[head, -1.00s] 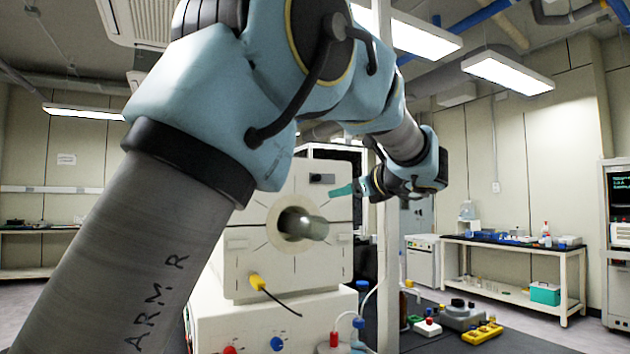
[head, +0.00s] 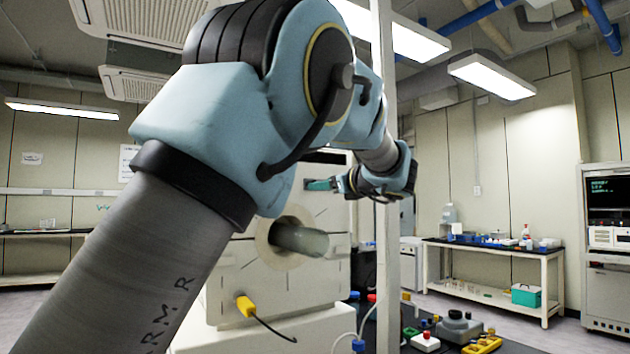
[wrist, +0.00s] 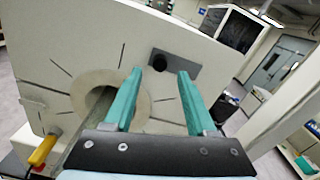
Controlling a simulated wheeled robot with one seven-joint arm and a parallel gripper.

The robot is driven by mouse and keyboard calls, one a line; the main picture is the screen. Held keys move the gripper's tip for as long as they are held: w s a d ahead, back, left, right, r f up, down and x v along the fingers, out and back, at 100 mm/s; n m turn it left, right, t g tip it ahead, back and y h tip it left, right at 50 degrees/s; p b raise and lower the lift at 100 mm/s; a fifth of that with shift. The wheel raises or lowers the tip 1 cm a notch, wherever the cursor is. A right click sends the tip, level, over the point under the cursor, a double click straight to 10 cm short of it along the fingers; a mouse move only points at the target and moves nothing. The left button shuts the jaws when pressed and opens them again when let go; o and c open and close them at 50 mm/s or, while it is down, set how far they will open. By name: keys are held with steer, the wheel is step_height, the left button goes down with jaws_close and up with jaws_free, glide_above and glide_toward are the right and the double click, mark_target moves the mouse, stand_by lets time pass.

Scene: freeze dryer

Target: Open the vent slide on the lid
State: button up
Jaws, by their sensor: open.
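The vent slide (wrist: 184,69) is a dark grey plate with a round black knob (wrist: 159,62) at its left end. It sits near the top of the white lid (wrist: 75,40), right of the round port. My gripper (wrist: 160,73) is open, its teal fingers pointing at the lid. In the wrist view the knob appears between the two fingertips; I cannot tell whether either touches it. In the head view my gripper (head: 312,185) is at the upper right of the lid (head: 325,215), and its fingers cover the slide.
A metal tube (head: 300,240) sticks out of the lid's port, below and left of my gripper. A yellow plug (head: 245,306) with a black cable is low on the lid. A white upright post (head: 385,150) stands just right of the machine.

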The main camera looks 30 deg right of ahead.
steer(key=w, duration=0.1)
steer(key=w+p, duration=0.1)
steer(key=w, duration=0.2)
steer(key=shift+w+a, duration=0.25)
steer(key=shift+w, duration=0.15)
jaws_close()
stand_by(1.1)
